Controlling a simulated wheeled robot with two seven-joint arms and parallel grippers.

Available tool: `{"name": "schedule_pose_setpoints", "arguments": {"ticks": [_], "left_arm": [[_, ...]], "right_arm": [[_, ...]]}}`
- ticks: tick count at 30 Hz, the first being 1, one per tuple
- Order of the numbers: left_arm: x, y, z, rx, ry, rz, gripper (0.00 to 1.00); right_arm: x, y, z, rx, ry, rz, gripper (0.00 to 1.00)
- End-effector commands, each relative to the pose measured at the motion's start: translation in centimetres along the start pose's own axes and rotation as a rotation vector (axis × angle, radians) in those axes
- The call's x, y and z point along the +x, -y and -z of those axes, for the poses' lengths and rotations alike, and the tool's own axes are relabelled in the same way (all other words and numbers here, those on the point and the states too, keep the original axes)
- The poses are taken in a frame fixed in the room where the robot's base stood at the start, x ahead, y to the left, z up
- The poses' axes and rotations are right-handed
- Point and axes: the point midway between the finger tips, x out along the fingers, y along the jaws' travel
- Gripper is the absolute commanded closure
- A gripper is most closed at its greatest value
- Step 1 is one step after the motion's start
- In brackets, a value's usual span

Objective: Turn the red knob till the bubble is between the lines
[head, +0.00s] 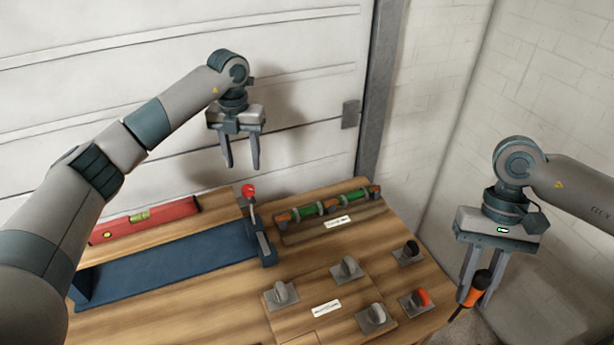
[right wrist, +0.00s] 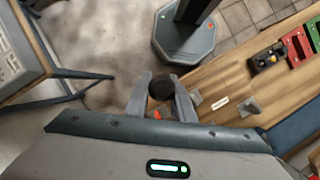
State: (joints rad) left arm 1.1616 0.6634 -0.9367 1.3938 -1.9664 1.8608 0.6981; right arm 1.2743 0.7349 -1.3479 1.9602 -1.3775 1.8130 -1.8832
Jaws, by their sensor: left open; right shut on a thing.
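A small red knob (head: 248,190) stands on a thin stem at the right end of a long blue plate (head: 165,270). Another knob, orange-red (head: 421,297), sits on a grey square plate at the bench's right front. A red spirit level (head: 180,209) with a yellow-green vial (head: 140,215) lies behind the blue plate; its bubble and lines are too small to read. My left gripper (head: 242,168) is open and empty, above the small red knob and apart from it. My right gripper (head: 474,300) is shut on an orange and black screwdriver (head: 481,283), right of the bench.
Several grey knobs (head: 347,268) and a black knob (head: 409,251) sit on the wooden bench (head: 220,312). Green tubes with orange ends (head: 330,206) lie in a wooden holder at the back. A white wall rises behind the bench. A tiled floor (right wrist: 235,30) shows in the right wrist view.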

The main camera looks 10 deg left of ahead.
Motion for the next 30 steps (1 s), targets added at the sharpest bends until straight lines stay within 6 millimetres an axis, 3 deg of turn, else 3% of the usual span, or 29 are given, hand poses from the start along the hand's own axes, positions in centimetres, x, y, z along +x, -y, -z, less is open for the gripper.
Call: {"name": "schedule_pose_setpoints", "arguments": {"ticks": [6, 15, 21, 30], "left_arm": [[3.3, 0.1, 0.1, 0.000, -0.004, 0.000, 0.54], [7.6, 0.0, 0.1, 0.000, -0.003, 0.000, 0.54], [8.9, 0.0, 0.0, 0.001, 0.000, 0.000, 0.54], [9.1, 0.0, 0.0, 0.001, 0.001, 0.000, 0.54]], "right_arm": [[-2.4, 0.0, -1.0, 0.000, 0.000, 0.000, 1.00], [-4.4, 0.0, -1.9, 0.000, 0.000, 0.000, 1.00], [-4.7, 0.0, -2.0, 0.000, 0.000, 0.000, 1.00], [-4.7, 0.0, -2.0, 0.000, 0.000, 0.000, 1.00]]}}
